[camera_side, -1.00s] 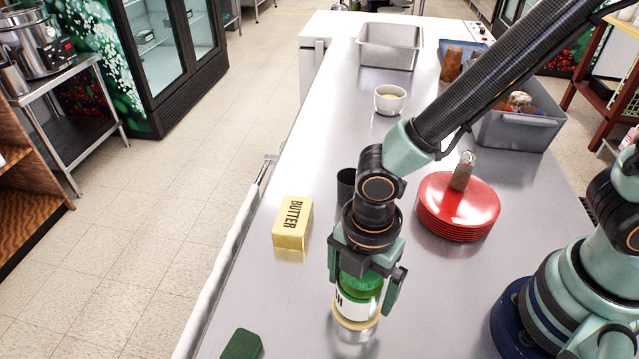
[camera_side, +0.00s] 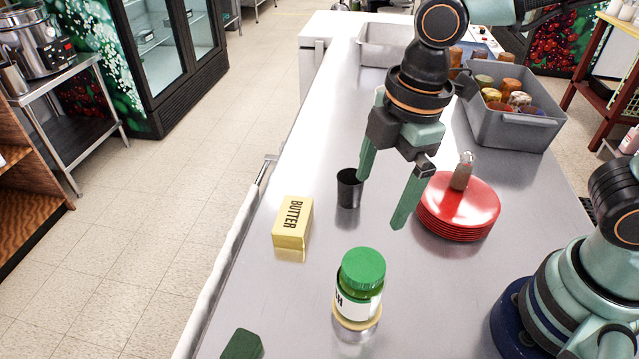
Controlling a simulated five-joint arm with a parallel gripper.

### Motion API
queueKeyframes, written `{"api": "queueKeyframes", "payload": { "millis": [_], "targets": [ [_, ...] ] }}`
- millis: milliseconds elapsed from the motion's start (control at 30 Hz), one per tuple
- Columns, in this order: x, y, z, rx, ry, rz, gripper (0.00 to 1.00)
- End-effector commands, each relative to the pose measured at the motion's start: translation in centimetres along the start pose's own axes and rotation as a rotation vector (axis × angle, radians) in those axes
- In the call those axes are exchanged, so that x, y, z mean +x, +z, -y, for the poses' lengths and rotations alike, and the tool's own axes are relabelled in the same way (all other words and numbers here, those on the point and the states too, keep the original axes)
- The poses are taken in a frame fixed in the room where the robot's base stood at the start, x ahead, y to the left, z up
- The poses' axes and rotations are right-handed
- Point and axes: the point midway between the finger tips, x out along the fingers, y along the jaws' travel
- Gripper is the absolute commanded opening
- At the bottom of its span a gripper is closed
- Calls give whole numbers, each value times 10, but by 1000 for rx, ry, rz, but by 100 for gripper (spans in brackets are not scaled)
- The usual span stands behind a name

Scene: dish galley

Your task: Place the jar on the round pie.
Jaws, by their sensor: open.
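The jar (camera_side: 359,286) has a green lid and a white label. It stands upright on top of the round pie (camera_side: 357,322), a low round thing whose pale yellow rim shows under the jar. Most of the pie is hidden beneath the jar. My gripper (camera_side: 382,203) is open and empty, its two green fingers spread apart. It is above the counter, behind the jar in the picture and clear of it.
A butter block (camera_side: 293,223) lies left of the jar, and a dark cup (camera_side: 349,189) stands behind it. Red stacked plates (camera_side: 458,212) with a brownish-grey item (camera_side: 462,171) on top are at right. A grey bin (camera_side: 515,128) holds several jars. A green block (camera_side: 242,345) lies at front left.

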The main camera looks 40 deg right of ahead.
Motion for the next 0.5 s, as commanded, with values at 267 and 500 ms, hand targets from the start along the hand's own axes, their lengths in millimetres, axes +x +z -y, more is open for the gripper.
{"api": "queueKeyframes", "payload": {
  "millis": [267,500],
  "targets": [
    [-46,107,-58,958,230,-173,100],
    [-61,150,-65,1323,317,-264,100]
  ]
}}
